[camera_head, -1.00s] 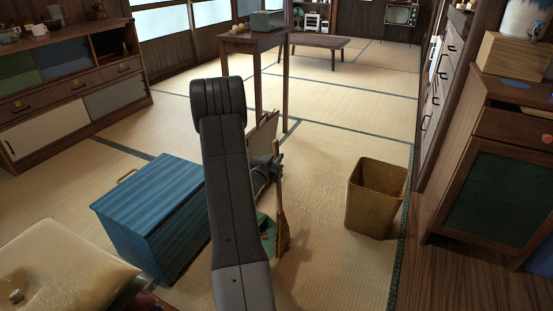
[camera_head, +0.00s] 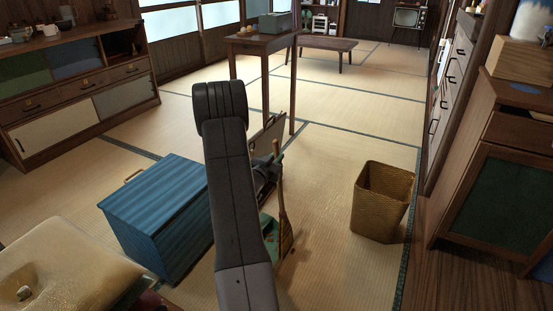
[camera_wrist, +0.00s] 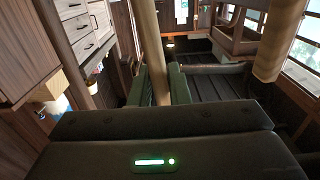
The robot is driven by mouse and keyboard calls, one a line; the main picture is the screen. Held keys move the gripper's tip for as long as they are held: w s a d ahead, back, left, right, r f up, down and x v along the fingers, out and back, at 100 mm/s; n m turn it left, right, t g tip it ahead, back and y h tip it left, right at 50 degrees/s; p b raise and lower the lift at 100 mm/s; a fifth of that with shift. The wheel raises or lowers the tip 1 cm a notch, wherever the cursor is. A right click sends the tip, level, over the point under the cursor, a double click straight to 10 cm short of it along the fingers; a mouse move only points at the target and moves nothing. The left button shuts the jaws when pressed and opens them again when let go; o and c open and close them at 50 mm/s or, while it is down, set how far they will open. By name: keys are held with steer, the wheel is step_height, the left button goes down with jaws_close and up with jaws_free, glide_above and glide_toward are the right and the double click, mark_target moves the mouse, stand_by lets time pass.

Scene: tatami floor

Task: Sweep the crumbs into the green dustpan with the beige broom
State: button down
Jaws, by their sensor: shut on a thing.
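The beige broom (camera_head: 285,222) stands nearly upright just right of my arm, its bristle end low near the tatami. In the wrist view its pale handle (camera_wrist: 150,45) runs up between the two dark green-grey fingers of my gripper (camera_wrist: 163,78). My gripper (camera_head: 270,170) is shut on this handle; my arm partly hides it in the head view. The green dustpan (camera_head: 268,229) is low behind the broom, partly hidden by my arm and the bristles. I cannot make out the crumbs, nor whether the bristles touch the floor.
A blue chest (camera_head: 155,212) stands left of my arm, a woven bin (camera_head: 382,205) to the right. A tall wooden table (camera_head: 262,40) stands behind. A cushion (camera_head: 65,270) is at front left, a wooden cabinet (camera_head: 500,180) at right. Tatami between broom and bin looks clear.

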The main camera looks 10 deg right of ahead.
steer(key=shift+a, duration=0.1)
steer(key=shift+w+a+f, duration=0.1)
steer(key=shift+w+a, duration=0.6)
steer(key=shift+a, duration=0.25)
steer(key=shift+w+a, duration=0.1)
steer(key=shift+a, duration=0.05)
steer(key=s+d, duration=0.5)
steer(key=d, duration=0.2)
steer(key=shift+s+d+f, duration=0.15)
steer(key=shift+d, duration=0.2)
stand_by(0.6)
stand_by(0.3)
step_height(320, 180, up, 7)
steer(key=d+p, duration=0.1)
steer(key=p, duration=0.2)
steer(key=shift+s+d+r, duration=0.2)
steer(key=shift+s+d, duration=0.15)
steer(key=shift+s, duration=0.1)
